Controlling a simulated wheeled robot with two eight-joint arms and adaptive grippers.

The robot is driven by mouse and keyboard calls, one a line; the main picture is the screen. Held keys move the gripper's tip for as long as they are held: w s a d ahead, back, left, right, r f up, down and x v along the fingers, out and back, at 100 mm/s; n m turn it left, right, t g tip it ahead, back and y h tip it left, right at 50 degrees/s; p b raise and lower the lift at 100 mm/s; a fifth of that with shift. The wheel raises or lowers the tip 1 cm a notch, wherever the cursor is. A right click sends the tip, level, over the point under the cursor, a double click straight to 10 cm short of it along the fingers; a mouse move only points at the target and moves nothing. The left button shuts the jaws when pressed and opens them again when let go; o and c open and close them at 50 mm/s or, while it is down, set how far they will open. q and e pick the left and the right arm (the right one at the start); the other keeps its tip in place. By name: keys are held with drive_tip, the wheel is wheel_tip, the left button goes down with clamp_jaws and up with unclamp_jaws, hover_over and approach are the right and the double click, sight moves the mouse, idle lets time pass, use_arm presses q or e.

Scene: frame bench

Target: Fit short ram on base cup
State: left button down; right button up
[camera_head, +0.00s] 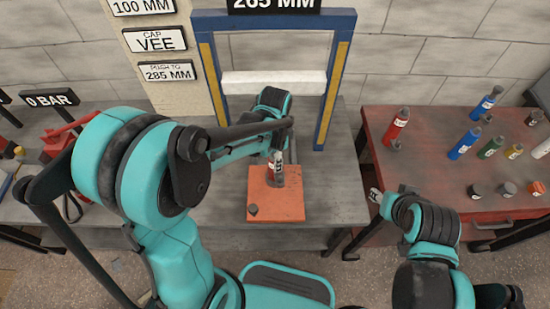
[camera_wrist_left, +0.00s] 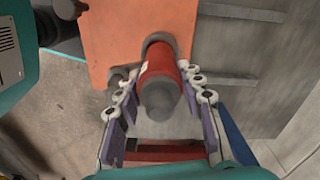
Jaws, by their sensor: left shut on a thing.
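My left gripper (camera_head: 277,158) is shut on a red ram (camera_wrist_left: 158,66) with a dark grey rounded end, above the orange plate (camera_head: 287,206). In the left wrist view the fingers (camera_wrist_left: 160,95) lie on both sides of the ram. A grey base cup (camera_head: 276,181) stands on the plate, just under the gripper. The cup rim (camera_wrist_left: 157,38) shows behind the ram's far end in the left wrist view. The ram lines up roughly with the cup; I cannot tell whether they touch. My right gripper (camera_head: 376,197) is by the red bench, its jaw gap unclear.
A blue press frame (camera_head: 341,75) with a white crossbar (camera_head: 274,82) stands behind the plate. A small grey knob (camera_head: 253,210) sits at the plate's front left. The red bench (camera_head: 427,160) holds another red ram (camera_head: 396,124), blue rams and several small parts.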

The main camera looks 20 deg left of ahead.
use_arm(q)
drive_tip(key=shift+f+b, duration=1.45)
drive_tip(key=shift+f, duration=0.35)
drive_tip(key=c, duration=0.9)
unclamp_jaws()
drive_tip(key=shift+r, duration=0.1)
wheel_tip(320, 180, up, 12)
drive_tip(key=s+a+n+t, duration=0.1)
drive_tip(key=s+n+t, duration=0.1)
drive_tip(key=s+n, duration=0.1)
drive_tip(key=s+a+n+t, duration=0.2)
drive_tip(key=s+n, duration=0.2)
drive_tip(key=n, duration=0.1)
drive_tip(key=s+a+n+t, duration=0.1)
drive_tip(key=s+n+t, duration=0.2)
drive_tip(key=shift+s+a+f+n, duration=0.15)
drive_tip(key=shift+a+f+n, duration=0.05)
drive_tip(key=shift+a+n, duration=0.2)
